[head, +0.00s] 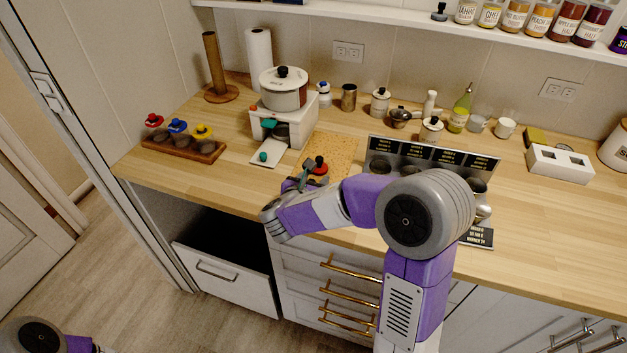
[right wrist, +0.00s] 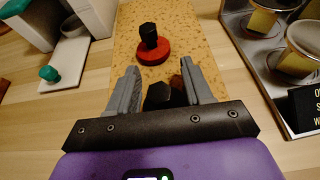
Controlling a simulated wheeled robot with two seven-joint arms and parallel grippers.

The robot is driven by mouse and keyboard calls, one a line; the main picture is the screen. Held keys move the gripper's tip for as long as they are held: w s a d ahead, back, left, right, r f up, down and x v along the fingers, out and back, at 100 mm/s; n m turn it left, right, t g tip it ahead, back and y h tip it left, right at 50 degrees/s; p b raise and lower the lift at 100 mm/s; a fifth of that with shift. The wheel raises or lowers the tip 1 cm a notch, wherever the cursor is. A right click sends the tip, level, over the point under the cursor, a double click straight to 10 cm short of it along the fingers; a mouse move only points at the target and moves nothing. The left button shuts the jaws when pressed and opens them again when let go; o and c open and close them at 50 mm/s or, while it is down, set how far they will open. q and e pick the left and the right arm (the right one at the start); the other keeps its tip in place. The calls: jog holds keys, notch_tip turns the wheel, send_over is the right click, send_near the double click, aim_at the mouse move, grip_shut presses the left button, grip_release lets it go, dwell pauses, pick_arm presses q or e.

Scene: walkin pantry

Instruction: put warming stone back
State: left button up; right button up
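No object is labelled as the warming stone, so I cannot tell for sure which one it is. A red disc with a black knob (head: 320,168) lies on the speckled tan board; it also shows ahead of the fingers in the right wrist view (right wrist: 153,51). My right gripper (head: 303,181) is over the board's front end. Its fingers are apart in the right wrist view (right wrist: 160,72). A dark knob-like shape (right wrist: 158,97) with dark reddish parts shows between them, not visibly gripped. My left gripper is out of view.
A white stand (head: 295,133) bears a lidded pot (head: 284,92), with a teal-knobbed white slab (head: 262,153) in front. A wooden rack (head: 205,154) holds red, blue and yellow-topped items. A metal tray of cups (right wrist: 258,50) stands close right. The counter's right front is clear.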

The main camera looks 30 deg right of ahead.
jog(key=shift+r, duration=0.1)
jog(key=shift+s+a+r+p, duration=0.1)
jog(key=shift+r+p, duration=0.15)
jog(key=shift+p, duration=0.05)
jog(key=p+v, duration=0.2)
jog(key=v, duration=0.9)
jog(key=shift+s+a+r+p, duration=0.1)
jog(key=shift+s+a+p, duration=0.15)
jog(key=shift+p, duration=0.15)
